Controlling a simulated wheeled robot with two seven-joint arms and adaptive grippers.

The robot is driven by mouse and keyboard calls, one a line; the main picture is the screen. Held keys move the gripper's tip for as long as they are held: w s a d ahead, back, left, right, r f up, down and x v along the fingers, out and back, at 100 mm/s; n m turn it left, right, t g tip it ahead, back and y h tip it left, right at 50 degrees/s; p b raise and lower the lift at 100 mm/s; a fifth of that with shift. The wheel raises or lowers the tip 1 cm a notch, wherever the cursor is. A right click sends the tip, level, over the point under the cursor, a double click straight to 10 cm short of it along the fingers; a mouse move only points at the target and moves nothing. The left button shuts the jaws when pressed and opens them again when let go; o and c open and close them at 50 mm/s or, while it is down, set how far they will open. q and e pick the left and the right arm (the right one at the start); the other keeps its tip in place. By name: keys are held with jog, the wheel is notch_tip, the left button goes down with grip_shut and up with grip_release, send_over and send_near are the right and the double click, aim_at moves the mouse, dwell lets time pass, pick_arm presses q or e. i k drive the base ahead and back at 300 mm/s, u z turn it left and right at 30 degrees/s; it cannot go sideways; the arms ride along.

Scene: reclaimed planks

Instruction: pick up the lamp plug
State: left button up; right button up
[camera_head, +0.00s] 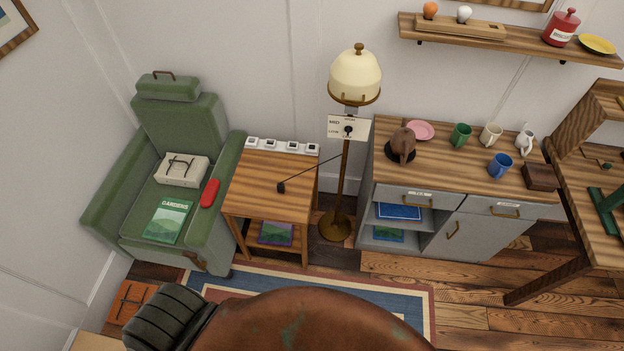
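The lamp plug (281,188) is a small dark plug lying on top of the wooden side table (262,205). A thin dark cord (312,172) runs from it up to the right toward the floor lamp (355,78). The lamp has a cream shade, a brass pole and a round base, and stands just right of the table. A white power strip (282,146) with several sockets lies along the table's back edge. The plug is apart from the strip.
A green armchair (185,120) stands close left of the table, with a red object (209,193) on its arm. A grey cabinet (465,220) with mugs stands right of the lamp. A large rust-brown shape covers the bottom centre, over part of the rug (420,302).

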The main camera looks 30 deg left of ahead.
aim_at(281, 187)
jog(key=u, duration=0.1)
jog(key=i, duration=1.1)
jog(key=u, duration=0.7)
